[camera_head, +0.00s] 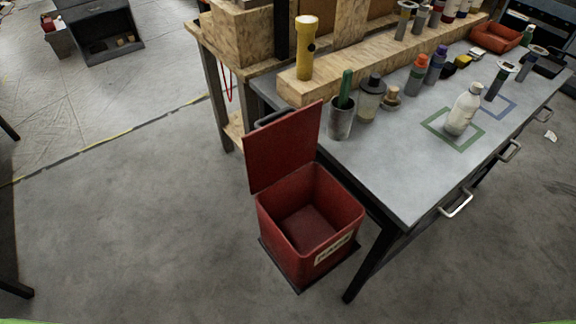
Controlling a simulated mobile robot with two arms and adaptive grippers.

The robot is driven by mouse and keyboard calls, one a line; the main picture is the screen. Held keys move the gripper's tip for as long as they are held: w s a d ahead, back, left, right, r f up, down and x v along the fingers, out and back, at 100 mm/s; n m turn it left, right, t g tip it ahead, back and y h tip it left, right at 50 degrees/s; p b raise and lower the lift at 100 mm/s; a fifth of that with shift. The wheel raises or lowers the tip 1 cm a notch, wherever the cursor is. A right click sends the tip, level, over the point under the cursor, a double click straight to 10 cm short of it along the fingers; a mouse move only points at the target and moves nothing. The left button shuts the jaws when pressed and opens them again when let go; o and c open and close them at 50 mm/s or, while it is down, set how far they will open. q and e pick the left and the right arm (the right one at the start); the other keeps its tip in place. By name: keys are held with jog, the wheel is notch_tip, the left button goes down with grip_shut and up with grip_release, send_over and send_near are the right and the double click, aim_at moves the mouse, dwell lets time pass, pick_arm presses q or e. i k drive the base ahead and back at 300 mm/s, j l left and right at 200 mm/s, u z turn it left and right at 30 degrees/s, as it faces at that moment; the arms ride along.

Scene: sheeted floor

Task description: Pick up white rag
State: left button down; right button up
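A small crumpled white thing (550,135) lies on the floor at the far right, past the grey table. It may be the white rag, but it is too small to tell. I see no other cloth. Neither of my grippers is in view.
A grey table (400,180) with drawer handles holds a white bottle (464,108), a cup (341,121) and several other bottles. A red bin (312,215) stands open, its lid raised, against the table's near left end. Floor at the left is clear.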

aim_at(476, 53)
jog(key=z, duration=1.7)
jog(key=j+z, duration=0.1)
jog(key=j, duration=0.35)
jog(key=k+j+z, duration=0.15)
jog(key=j, duration=0.3)
jog(key=j+z, duration=0.1)
jog(key=j, duration=0.35)
jog(key=k+j+z, duration=0.15)
jog(key=j, duration=0.3)
jog(key=j+z, duration=0.1)
jog(key=j, duration=0.35)
jog(key=k+j, duration=0.1)
jog(key=j, duration=0.2)
jog(key=k+j, duration=0.1)
jog(key=j, duration=0.15)
